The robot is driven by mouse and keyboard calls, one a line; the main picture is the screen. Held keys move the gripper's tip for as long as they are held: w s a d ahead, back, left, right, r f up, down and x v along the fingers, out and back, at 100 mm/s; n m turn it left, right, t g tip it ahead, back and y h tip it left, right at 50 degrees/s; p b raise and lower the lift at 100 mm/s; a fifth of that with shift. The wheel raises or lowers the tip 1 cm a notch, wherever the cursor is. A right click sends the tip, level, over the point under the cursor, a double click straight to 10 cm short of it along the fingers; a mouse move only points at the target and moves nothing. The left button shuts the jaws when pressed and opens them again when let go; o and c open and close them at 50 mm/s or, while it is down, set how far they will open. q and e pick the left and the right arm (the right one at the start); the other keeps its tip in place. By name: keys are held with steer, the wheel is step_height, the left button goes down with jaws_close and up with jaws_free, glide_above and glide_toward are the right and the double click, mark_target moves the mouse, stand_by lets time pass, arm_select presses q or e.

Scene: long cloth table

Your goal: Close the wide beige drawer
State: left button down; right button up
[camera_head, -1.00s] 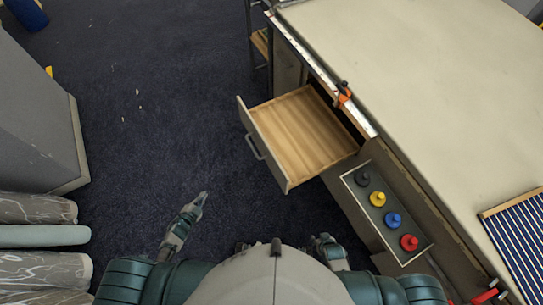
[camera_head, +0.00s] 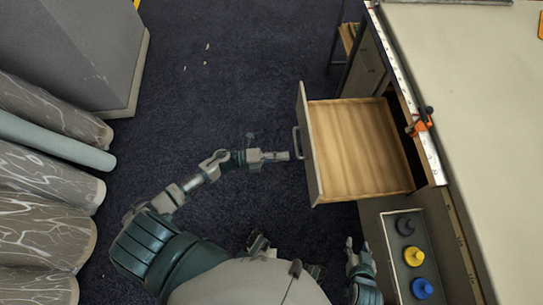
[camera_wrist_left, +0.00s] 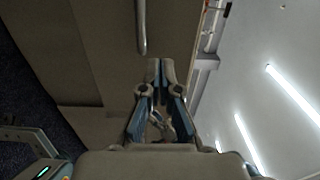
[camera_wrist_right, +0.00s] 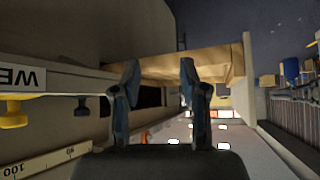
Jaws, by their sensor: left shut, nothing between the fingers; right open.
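The wide beige drawer (camera_head: 358,150) is pulled out from the table cabinet, and its wooden inside is empty. Its front panel (camera_head: 310,145) has a metal bar handle (camera_head: 296,142) facing left. My left gripper (camera_head: 287,156) is shut and empty, pointing at the drawer front close to the handle. In the left wrist view, the fingers (camera_wrist_left: 160,65) face the front panel below the handle (camera_wrist_left: 141,28); whether they touch it I cannot tell. My right gripper (camera_head: 350,243) is open and empty, low beside the cabinet. The drawer also shows in the right wrist view (camera_wrist_right: 200,64).
A panel with black, yellow and blue knobs (camera_head: 415,256) lies below the drawer. An orange-and-black clamp (camera_head: 420,124) sits on the table edge (camera_head: 402,80). Large rolls (camera_head: 50,185) and a grey cabinet (camera_head: 65,45) stand at left.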

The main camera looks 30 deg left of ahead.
mark_target(309, 155)
arm_select(q)
steer(key=x, duration=0.7)
steer(key=shift+d, duration=0.25)
steer(key=shift+a, duration=0.3)
